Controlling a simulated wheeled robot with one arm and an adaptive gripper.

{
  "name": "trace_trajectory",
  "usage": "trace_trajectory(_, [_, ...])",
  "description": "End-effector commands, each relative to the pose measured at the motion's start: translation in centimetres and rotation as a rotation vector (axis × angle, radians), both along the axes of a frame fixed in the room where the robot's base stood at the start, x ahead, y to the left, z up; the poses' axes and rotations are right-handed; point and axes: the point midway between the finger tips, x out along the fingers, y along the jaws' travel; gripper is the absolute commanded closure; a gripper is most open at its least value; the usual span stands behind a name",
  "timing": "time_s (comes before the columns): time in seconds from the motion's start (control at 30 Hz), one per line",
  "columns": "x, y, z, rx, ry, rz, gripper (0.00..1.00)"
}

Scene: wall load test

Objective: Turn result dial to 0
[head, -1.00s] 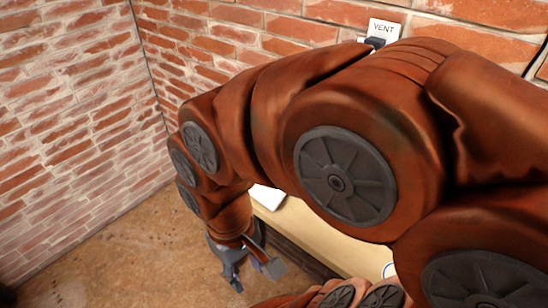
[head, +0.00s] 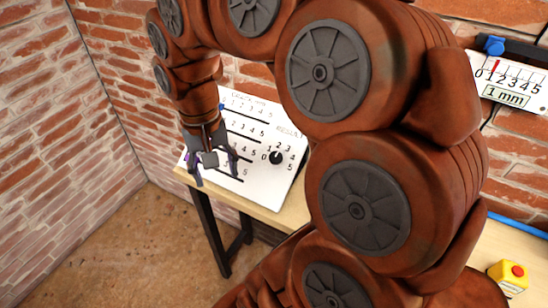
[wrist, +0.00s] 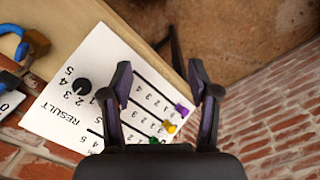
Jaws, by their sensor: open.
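The result dial (head: 277,157) is a black round knob on a white panel (head: 255,182), with numbers from 0 to 5 around it. It also shows in the wrist view (wrist: 82,87), left of my gripper, beside the word RESULT. I cannot make out clearly which number it points to. My gripper (head: 213,174) is open and empty, over the left part of the panel and apart from the dial. In the wrist view my gripper (wrist: 160,80) has its two fingers spread over the slider rows, and the dial lies outside them. Part of the panel is hidden behind my arm.
The panel has slider rows with purple (wrist: 181,110), yellow (wrist: 169,127) and green (wrist: 153,141) knobs. A 1 mm gauge (head: 508,82) hangs on the brick wall at right. A yellow box with a red button (head: 509,277) stands on the wooden table. Floor left of the table is clear.

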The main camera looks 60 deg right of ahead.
Motion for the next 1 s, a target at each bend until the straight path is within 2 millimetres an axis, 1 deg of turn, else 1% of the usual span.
trace_trajectory(0.03, [0.3,-2.5,-0.3,-0.002,-0.015,-0.098,0.39])
trace_trajectory(0.07, [0.3,-3.9,-0.2,-0.007,-0.021,-0.154,0.39])
trace_trajectory(0.1, [0.3,-5.7,-0.1,-0.011,-0.029,-0.229,0.39])
trace_trajectory(0.13, [0.1,-7.0,-0.1,-0.013,-0.033,-0.284,0.39])
trace_trajectory(0.2, [-0.6,-9.9,-0.1,-0.018,-0.038,-0.402,0.39])
trace_trajectory(0.3, [-1.7,-13.3,0.0,-0.025,-0.049,-0.544,0.39])
trace_trajectory(0.4, [-2.8,-15.5,-0.1,-0.028,-0.052,-0.64,0.39])
trace_trajectory(0.5, [-3.4,-16.7,-0.1,-0.031,-0.054,-0.695,0.39])
trace_trajectory(0.67, [-3.8,-17.1,-0.7,-0.032,-0.05,-0.714,0.39])
trace_trajectory(0.87, [-3.7,-17.0,-2.7,-0.031,-0.052,-0.71,0.39])
trace_trajectory(1.0, [-3.7,-16.9,-4.6,-0.03,-0.05,-0.709,0.39])
